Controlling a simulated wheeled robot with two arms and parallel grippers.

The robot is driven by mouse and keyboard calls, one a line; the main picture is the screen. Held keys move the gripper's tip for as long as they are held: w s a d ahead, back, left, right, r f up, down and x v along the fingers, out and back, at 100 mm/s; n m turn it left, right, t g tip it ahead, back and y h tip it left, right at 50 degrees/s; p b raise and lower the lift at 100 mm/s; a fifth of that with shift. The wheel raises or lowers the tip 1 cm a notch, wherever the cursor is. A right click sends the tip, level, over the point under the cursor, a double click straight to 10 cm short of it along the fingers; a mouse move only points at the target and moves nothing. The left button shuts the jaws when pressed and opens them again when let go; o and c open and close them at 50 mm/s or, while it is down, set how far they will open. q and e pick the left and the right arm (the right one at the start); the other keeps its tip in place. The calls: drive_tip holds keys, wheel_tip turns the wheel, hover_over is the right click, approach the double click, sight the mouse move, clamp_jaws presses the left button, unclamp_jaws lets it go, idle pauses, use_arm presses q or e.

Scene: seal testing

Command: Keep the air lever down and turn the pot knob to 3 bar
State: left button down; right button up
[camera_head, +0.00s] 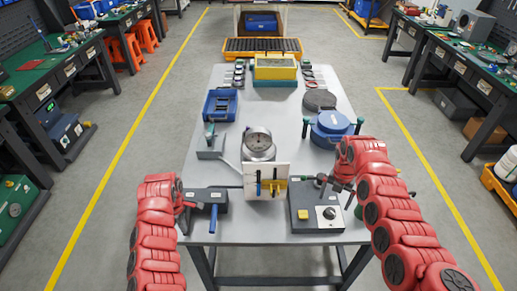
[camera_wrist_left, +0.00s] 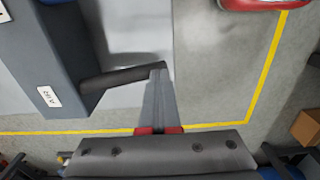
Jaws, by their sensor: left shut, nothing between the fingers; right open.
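A dark grey box (camera_head: 206,198) with a blue handle (camera_head: 213,218) stands at the table's front left. My left gripper (camera_head: 186,208) is shut at its left side. In the left wrist view, the shut fingertips (camera_wrist_left: 158,70) meet the end of a dark lever (camera_wrist_left: 122,79) from a labelled grey box (camera_wrist_left: 62,55); contact is unclear. A round gauge (camera_head: 258,142) sits on a metal pot (camera_head: 259,156); its reading is too small. A black knob (camera_head: 330,213) sits on a white plate at front right. My right gripper (camera_head: 335,184) is open above that box (camera_head: 304,219).
An upright white panel (camera_head: 265,169) with blue and yellow parts stands between the grippers. Behind are a blue bin (camera_head: 220,105), a blue round vessel (camera_head: 331,124) and a yellow box (camera_head: 275,68). The grey table (camera_head: 292,171) has some clear surface around the pot.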

use_arm(q)
drive_tip(key=shift+f, duration=0.1)
use_arm(e)
drive_tip(key=shift+r, duration=0.2)
use_arm(q)
wheel_tip(320, 180, up, 7)
idle(0.5)
drive_tip(key=shift+w, duration=0.1)
